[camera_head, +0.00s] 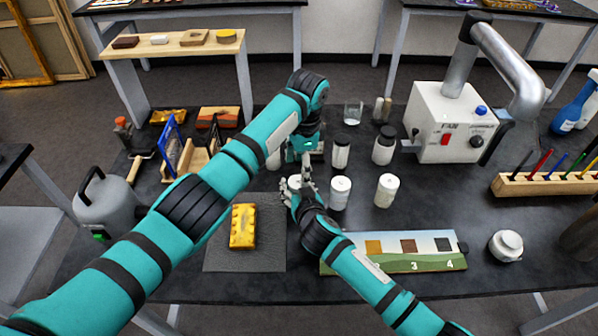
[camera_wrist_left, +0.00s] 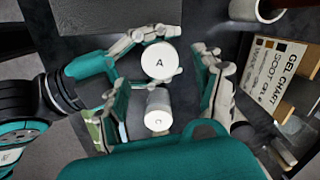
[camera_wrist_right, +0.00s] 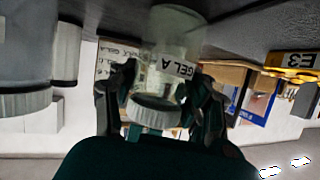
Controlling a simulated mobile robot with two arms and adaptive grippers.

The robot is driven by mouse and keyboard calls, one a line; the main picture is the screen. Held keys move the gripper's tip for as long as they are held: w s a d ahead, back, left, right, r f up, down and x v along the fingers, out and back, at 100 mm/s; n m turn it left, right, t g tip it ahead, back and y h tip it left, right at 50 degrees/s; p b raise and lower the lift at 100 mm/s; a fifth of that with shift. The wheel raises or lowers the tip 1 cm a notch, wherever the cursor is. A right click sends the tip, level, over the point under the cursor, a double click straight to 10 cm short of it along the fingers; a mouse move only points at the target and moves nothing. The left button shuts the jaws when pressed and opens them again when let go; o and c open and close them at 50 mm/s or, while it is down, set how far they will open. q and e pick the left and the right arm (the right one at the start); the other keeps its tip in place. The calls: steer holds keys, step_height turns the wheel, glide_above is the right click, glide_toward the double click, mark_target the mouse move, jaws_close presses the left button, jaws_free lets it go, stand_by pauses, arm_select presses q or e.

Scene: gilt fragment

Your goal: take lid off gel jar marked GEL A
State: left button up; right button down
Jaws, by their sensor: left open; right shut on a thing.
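The GEL A jar (camera_wrist_right: 175,65) is a clear jar with a white ridged lid (camera_wrist_right: 155,112), labelled in the right wrist view, which shows it upside down. The lid's top, marked A, shows in the left wrist view (camera_wrist_left: 159,63). My right gripper (camera_head: 296,192) is shut on this jar, its fingers on either side; in the right wrist view they flank the jar near the lid (camera_wrist_right: 160,100). The lid is on the jar. My left gripper (camera_head: 305,155) is open above and behind the jar, and its fingers (camera_wrist_left: 165,100) are apart and not closed on the lid.
Other white-lidded jars (camera_head: 340,192) and (camera_head: 387,190) stand to the right, with dark-capped jars (camera_head: 383,146) behind. Another white jar (camera_wrist_left: 158,110) shows between my left fingers. A gilt fragment (camera_head: 243,226) lies on a grey mat (camera_head: 270,255). A colour strip (camera_head: 430,262) lies in front.

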mark_target(298, 181)
arm_select(q)
step_height(298, 181, up, 3)
steer(key=m, duration=0.3)
steer(key=shift+r, duration=0.1)
steer(key=f, duration=0.7)
steer(key=shift+a+f, duration=0.2)
steer(key=shift+f, duration=0.2)
steer(key=c, duration=1.3)
steer(key=shift+o, duration=0.2)
steer(key=n, duration=0.3)
